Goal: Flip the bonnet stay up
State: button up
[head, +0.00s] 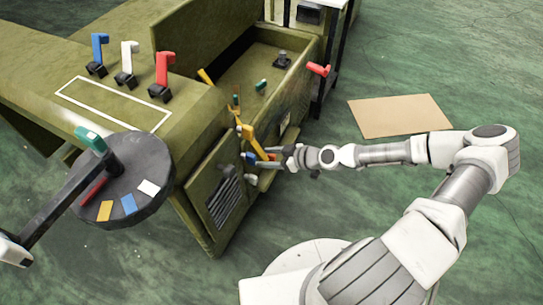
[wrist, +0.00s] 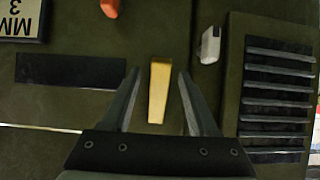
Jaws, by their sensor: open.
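A yellow bar, which looks like the bonnet stay, shows at the front of the olive chassis (head: 205,165) in the head view (head: 257,146). In the wrist view the yellow bar (wrist: 158,92) appears between the two dark fingers, upright in the picture. My gripper (head: 274,157) is at the chassis front, close to the bar. It is open in the wrist view (wrist: 160,76), with a gap on both sides of the bar. I cannot tell whether the fingertips reach around it or stop short. Part of the bar is hidden by my gripper in the head view.
A red lever (head: 318,69) sticks out at the chassis corner. Blue, white and red levers (head: 163,74) stand on top. A round dark dial (head: 125,185) is left.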

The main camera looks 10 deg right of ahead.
jog(key=p+v, duration=0.4)
jog(key=v, duration=1.3)
jog(key=shift+r, duration=0.15)
jog(key=shift+d, duration=0.15)
